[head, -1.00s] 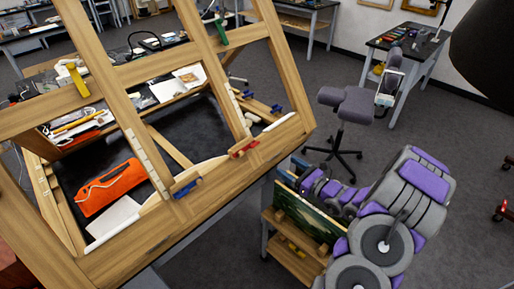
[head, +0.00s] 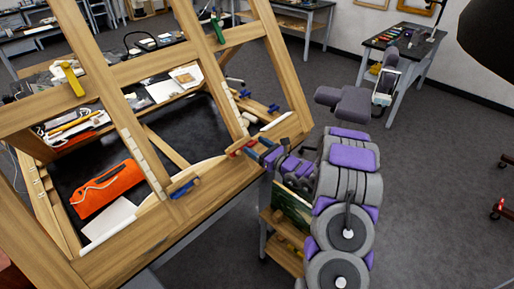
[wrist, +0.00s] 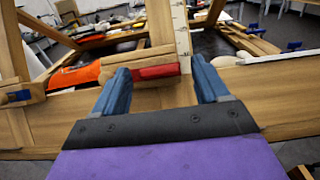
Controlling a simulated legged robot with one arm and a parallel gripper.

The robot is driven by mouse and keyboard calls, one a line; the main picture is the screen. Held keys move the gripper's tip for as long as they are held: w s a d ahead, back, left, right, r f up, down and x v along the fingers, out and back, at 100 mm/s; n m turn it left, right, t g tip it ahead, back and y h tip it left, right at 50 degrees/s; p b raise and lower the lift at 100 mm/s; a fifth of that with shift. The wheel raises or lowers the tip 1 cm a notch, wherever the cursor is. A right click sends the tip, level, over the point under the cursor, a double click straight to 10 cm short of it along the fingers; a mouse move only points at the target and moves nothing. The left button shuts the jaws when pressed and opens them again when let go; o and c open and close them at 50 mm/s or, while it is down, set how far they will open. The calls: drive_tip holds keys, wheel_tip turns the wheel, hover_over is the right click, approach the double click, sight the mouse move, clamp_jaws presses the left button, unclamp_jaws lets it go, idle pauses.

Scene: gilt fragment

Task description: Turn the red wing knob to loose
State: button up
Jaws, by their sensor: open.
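The red wing knob (head: 240,146) sits on the lower rail of the wooden frame, at the foot of an upright. In the wrist view the red knob (wrist: 156,72) lies flat and lengthwise across the picture, just beyond and between my fingertips. My gripper (head: 264,152) has blue fingers and is open and empty in front of the knob. In the wrist view one finger of the gripper (wrist: 160,82) is on each side, with the left fingertip close to the knob's left end. I cannot tell whether they touch.
The wooden frame (head: 165,235) leans over a dark work surface. A blue knob (head: 183,188) sits further left on the same rail. An orange case (head: 106,187) lies behind the frame. A small wooden cart (head: 283,255) stands below my arm. Open floor lies to the right.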

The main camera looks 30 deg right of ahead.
drive_tip(key=shift+d, duration=0.1)
drive_tip(key=shift+c, duration=0.2)
drive_tip(key=c, duration=1)
